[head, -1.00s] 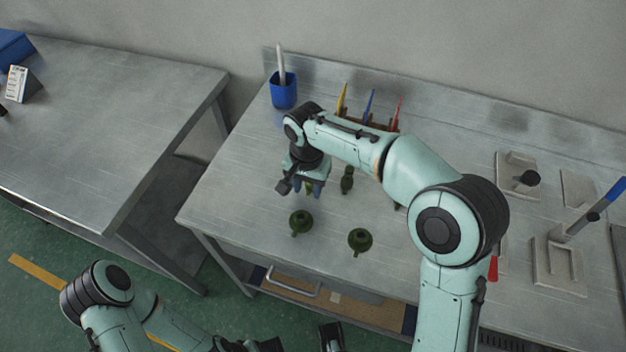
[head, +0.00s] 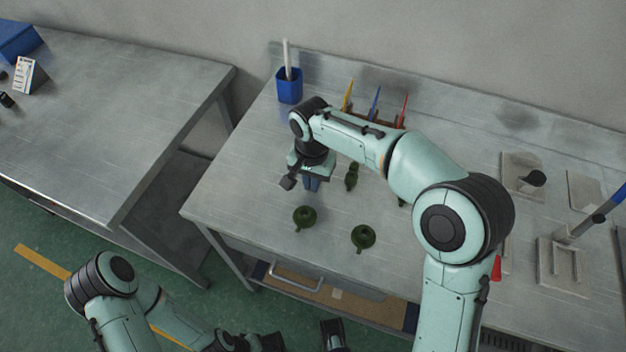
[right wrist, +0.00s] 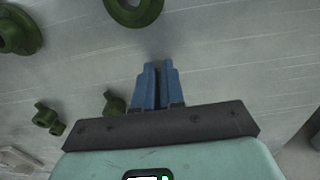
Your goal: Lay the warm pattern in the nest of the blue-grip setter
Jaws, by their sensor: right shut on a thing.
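My right gripper (head: 311,185) points down at the left part of the steel bench. Its blue fingers also show in the right wrist view (right wrist: 158,86), nearly together and shut on a thin thing, seemingly a green pattern, which they hide. Other green patterns lie on the bench: two ring-shaped ones (head: 305,218) (head: 362,237) in front and a slender one (head: 352,176) to the right. A blue-gripped tool (head: 375,101) stands upright in a rack at the back. Any nest on it is not visible. My left gripper (head: 262,343) is cut off at the bottom edge.
Yellow (head: 348,95) and red (head: 403,110) tools flank the blue one. A blue cup (head: 289,90) stands back left. At right are pale fixtures (head: 565,268) and a blue-handled rod (head: 606,205). A second bench (head: 110,120) stands left across a gap.

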